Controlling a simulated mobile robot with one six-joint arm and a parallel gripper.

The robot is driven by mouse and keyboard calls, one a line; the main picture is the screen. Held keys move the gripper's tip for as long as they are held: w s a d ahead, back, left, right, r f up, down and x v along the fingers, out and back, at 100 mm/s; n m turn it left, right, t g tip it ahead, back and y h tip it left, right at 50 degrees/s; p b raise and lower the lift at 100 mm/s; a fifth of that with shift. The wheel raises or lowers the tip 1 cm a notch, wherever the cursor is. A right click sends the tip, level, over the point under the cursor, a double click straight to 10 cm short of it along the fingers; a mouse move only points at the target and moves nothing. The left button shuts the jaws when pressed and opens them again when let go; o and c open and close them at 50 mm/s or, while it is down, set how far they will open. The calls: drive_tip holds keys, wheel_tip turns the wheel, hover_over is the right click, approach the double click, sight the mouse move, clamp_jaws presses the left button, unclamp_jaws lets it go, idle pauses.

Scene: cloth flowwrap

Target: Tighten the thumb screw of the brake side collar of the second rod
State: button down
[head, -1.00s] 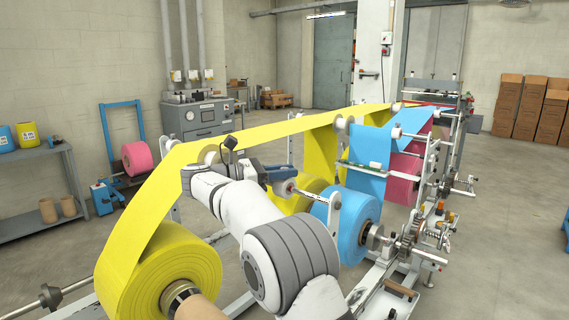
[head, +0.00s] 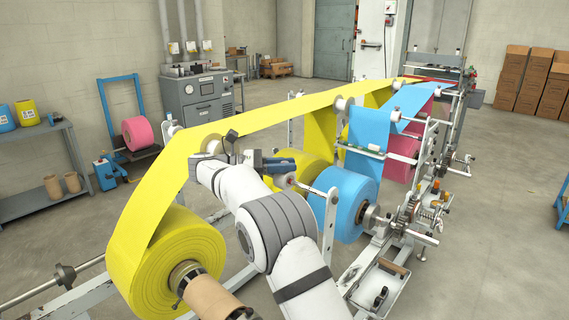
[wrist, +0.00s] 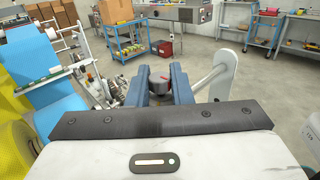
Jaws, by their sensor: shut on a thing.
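My gripper (head: 285,164) is at the near end of a thin rod (head: 312,190) that runs from a white upright (head: 328,225), between the near yellow roll and the blue roll. In the wrist view my gripper's two blue fingers (wrist: 163,86) are closed around a grey round piece with a red mark (wrist: 161,77). It sits at the rod's end, and the rod (wrist: 207,79) also shows there, leading to the white upright (wrist: 220,73). I cannot tell how much of the piece is thumb screw and how much is collar; the fingers hide its sides.
The near yellow roll (head: 165,260) feeds a yellow web (head: 270,112) above my arm. A blue roll (head: 345,200) stands close right of the gripper. A tray (head: 378,290) lies low at the right. The open floor (head: 500,220) is clear further right.

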drive_tip(key=c, duration=1.3)
unclamp_jaws()
drive_tip(key=shift+c, duration=0.2)
drive_tip(key=shift+d, duration=0.1)
drive_tip(key=shift+r+p, duration=0.25)
drive_tip(key=shift+p, duration=0.4)
